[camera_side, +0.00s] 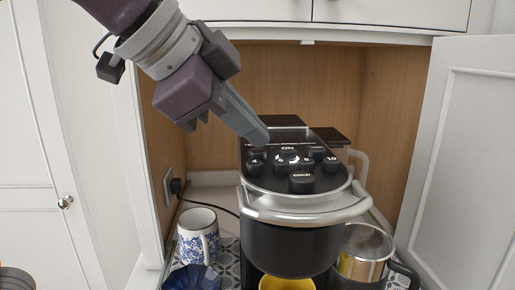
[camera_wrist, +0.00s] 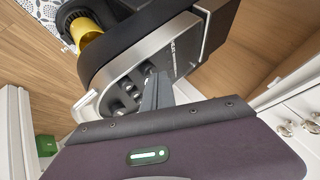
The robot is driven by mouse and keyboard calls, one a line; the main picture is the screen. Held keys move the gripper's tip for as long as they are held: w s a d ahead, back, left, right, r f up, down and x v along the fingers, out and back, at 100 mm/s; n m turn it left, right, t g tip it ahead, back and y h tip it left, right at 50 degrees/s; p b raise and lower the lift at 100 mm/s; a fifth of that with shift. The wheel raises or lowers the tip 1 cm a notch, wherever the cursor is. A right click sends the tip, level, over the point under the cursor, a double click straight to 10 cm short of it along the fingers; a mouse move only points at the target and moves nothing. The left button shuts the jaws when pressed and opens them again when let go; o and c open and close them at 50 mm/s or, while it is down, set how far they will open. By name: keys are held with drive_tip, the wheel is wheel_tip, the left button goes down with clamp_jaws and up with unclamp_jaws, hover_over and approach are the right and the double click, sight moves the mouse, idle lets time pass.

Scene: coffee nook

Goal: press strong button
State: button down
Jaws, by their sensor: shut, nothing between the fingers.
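The black coffee machine (camera_side: 292,245) stands in the open cabinet, with several dark buttons on its sloped top panel. The front-most button (camera_side: 301,184) has small lettering just above it that I cannot read for certain; the others carry labels such as ON, 4 and 10. My gripper (camera_side: 262,138) is shut and empty, its tip at the back left of the button panel. I cannot tell whether it touches a button. In the wrist view the shut fingers (camera_wrist: 156,92) partly cover the panel beside several buttons (camera_wrist: 125,92).
A yellow cup (camera_side: 287,284) sits under the machine. A blue-patterned mug (camera_side: 199,238) and a dark blue bowl (camera_side: 192,278) stand at left. A metal-and-glass container (camera_side: 363,255) is at right. The silver handle (camera_side: 305,212) curves around the machine's front. An open cabinet door (camera_side: 470,150) bounds the right.

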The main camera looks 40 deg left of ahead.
sight(250, 151)
drive_tip(key=shift+f, duration=0.65)
idle(0.6)
drive_tip(key=shift+r, duration=1.2)
drive_tip(key=shift+r, duration=2.5)
drive_tip(key=s+a+f+n+g, duration=0.1)
drive_tip(key=s+a+f+n, duration=0.2)
drive_tip(key=f, duration=0.5)
drive_tip(key=s+a+f+n+g+y, duration=0.1)
drive_tip(key=s+a+f+n, duration=0.3)
drive_tip(key=s+a+f, duration=0.2)
drive_tip(key=s+a+f+n+g, duration=0.1)
drive_tip(key=s+a+f+n, duration=0.2)
drive_tip(key=f, duration=0.7)
drive_tip(key=s+a, duration=0.2)
drive_tip(key=s, duration=0.2)
drive_tip(key=shift+n, duration=0.4)
